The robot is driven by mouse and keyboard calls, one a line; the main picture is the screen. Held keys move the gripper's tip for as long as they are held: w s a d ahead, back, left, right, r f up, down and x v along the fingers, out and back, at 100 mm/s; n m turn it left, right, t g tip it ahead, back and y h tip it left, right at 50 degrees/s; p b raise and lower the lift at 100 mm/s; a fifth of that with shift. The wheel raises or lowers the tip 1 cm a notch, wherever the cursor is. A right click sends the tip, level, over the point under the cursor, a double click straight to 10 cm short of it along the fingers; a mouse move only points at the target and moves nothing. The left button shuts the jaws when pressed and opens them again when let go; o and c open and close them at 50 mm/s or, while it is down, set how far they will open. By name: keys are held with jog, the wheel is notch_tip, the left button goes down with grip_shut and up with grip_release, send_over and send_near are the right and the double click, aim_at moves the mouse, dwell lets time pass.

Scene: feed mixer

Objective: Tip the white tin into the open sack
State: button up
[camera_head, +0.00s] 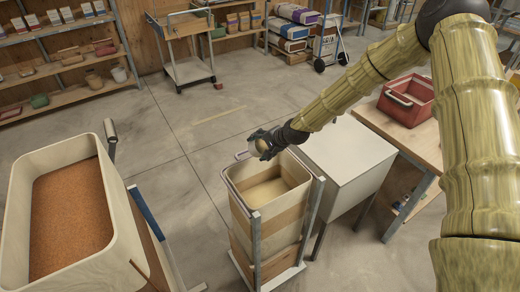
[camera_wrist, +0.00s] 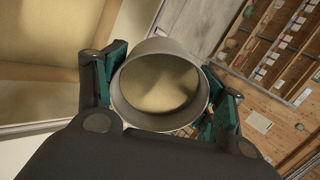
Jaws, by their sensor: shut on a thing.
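The white tin (camera_wrist: 118,92) is between the teal-padded fingers of my gripper (camera_wrist: 160,95) in the wrist view, its round mouth facing the camera. A tan surface shows inside; I cannot tell how deep it lies. In the head view the tin (camera_head: 261,146) is small and partly hidden by my gripper (camera_head: 268,143), which is shut on it. It is at the far rim of the open sack (camera_head: 245,212), close above it. The sack stands in a metal frame, with tan material visible inside. In the wrist view the beige area at upper left looks like the sack's inside.
A large bin (camera_head: 120,262) of orange-brown grain stands at left. A white box-like cabinet (camera_head: 345,155) is right of the sack, beside a bench with a red crate (camera_head: 408,98). A trolley (camera_head: 188,70) and shelves stand behind. Bare floor lies between the bin and sack.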

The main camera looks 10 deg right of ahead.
jog(key=shift+a+f+t+b, duration=0.1)
jog(key=shift+t+b, duration=0.3)
jog(key=shift+s+t+y+b, duration=0.1)
jog(key=shift+t+y+b, duration=0.2)
jog(key=shift+y+b, duration=0.3)
jog(key=shift+s+d+f+t+y+b, duration=0.15)
jog(key=shift+t+y+b, duration=0.5)
jog(key=shift+b, duration=1.15)
jog(key=shift+s+d+f+t+y+b, duration=0.15)
jog(key=shift+t+y+b, duration=0.2)
jog(key=shift+t+b, duration=1)
jog(key=shift+s+d+f+t+y+b, duration=0.25)
jog(key=shift+t+y+b, duration=0.4)
jog(key=shift+b, duration=4.15)
jog(key=shift+s+d+t+y+b, duration=0.2)
jog(key=shift+t+y+b, duration=0.35)
jog(key=shift+b, duration=1.75)
jog(key=shift+s+d+t+y+b, duration=0.1)
jog(key=shift+s+t+y+b, duration=0.3)
jog(key=shift+b, duration=1.9)
